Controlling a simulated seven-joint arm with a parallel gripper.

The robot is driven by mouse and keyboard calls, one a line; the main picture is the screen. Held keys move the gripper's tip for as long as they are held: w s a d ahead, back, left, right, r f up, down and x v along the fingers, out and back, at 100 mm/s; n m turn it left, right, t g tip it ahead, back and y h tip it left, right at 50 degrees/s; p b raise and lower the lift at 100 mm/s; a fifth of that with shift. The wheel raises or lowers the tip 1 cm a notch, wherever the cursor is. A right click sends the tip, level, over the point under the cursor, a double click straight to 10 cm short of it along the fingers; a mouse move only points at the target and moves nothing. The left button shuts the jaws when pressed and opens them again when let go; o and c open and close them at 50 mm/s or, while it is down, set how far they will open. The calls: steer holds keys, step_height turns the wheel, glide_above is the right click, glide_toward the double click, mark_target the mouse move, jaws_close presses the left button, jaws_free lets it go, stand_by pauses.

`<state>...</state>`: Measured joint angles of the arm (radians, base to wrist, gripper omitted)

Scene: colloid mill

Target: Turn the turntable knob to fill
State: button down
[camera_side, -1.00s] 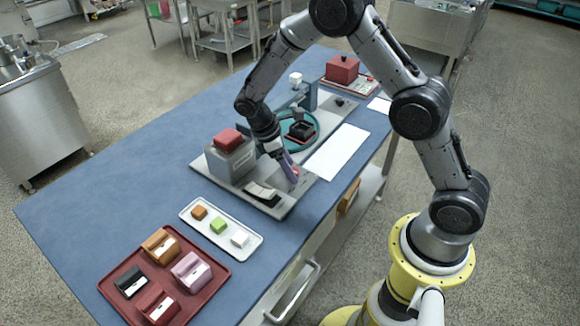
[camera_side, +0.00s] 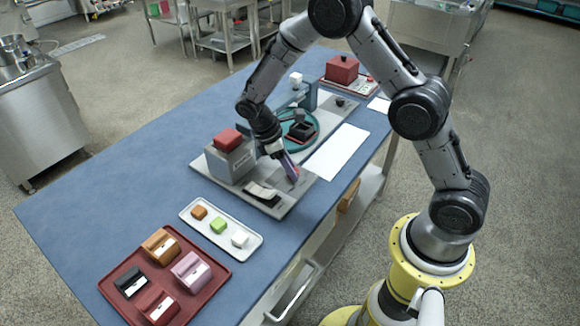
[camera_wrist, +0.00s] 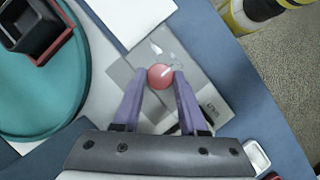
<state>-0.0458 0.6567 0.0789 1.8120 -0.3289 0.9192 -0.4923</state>
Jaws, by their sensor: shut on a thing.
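A round red knob (camera_wrist: 160,76) sits on a grey plate beside the teal turntable (camera_wrist: 30,118). My gripper (camera_wrist: 160,78) has its two purple fingers on either side of the knob, shut on it. In the side view my gripper (camera_side: 291,172) reaches down to the near edge of the grey base, and its fingers largely hide the knob. The teal turntable (camera_side: 313,140) carries a dark square cup (camera_side: 301,130). White marks show on the plate by the knob in the wrist view, too small to read.
A grey block with a red top (camera_side: 229,140) stands left of my gripper. A white sheet (camera_side: 338,151) lies to the right. A white tray (camera_side: 251,245) with small cubes and a red tray (camera_side: 219,279) with several coloured holders lie in front. Blue table at left is clear.

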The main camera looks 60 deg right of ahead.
steer(key=m+y, duration=0.1)
steer(key=m, duration=0.2)
steer(key=m+g+y, duration=0.1)
steer(key=m, duration=0.1)
steer(key=shift+w+d+r+m, duration=0.1)
steer(key=shift+w+d+m, duration=0.1)
steer(key=shift+m, duration=0.2)
steer(key=m+y, duration=0.1)
steer(key=m, duration=0.2)
steer(key=m+y, duration=0.1)
steer(key=m, duration=0.2)
steer(key=shift+d, duration=0.2)
stand_by(0.4)
steer(key=shift+c, duration=2.3)
jaws_free()
steer(key=v, duration=1.3)
steer(key=shift+d+r, duration=0.3)
